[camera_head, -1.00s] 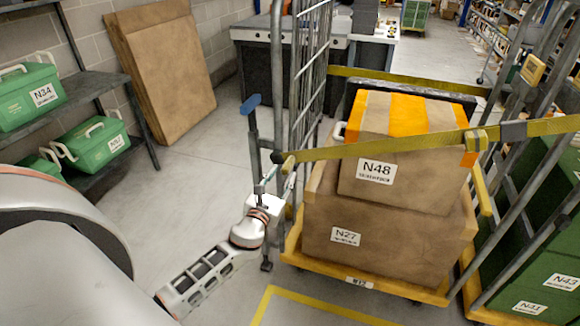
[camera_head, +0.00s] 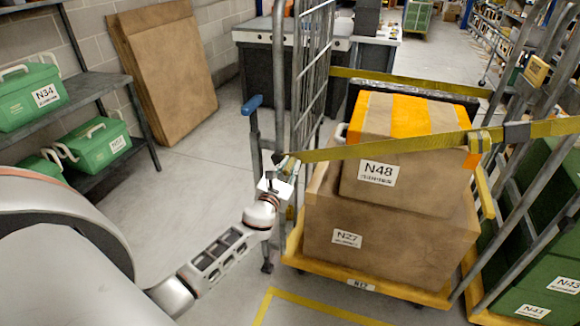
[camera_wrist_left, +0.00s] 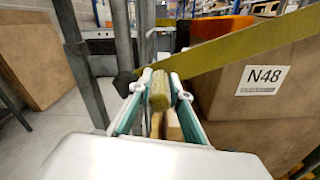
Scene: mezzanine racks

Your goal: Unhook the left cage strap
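The left cage strap (camera_head: 380,147) is a yellow band stretched across the cage front, above the lower box. Its left end meets a black knob at the cage's left upright, seen in the left wrist view (camera_wrist_left: 125,84). My left gripper (camera_head: 277,177) is at this end. In the left wrist view its fingertips (camera_wrist_left: 161,80) sit on both sides of a short, rounded yellow end piece of the strap (camera_wrist_left: 159,92) and appear to touch it. The strap still runs to the knob. My right gripper is not in view.
The cage holds stacked cardboard boxes, N48 (camera_head: 400,180) and N27 (camera_head: 385,235). A blue-topped post (camera_head: 252,105) stands close left of the gripper. A shelf with green cases (camera_head: 92,142) is at left. Another cage with green crates (camera_head: 545,285) is at right. Floor between is clear.

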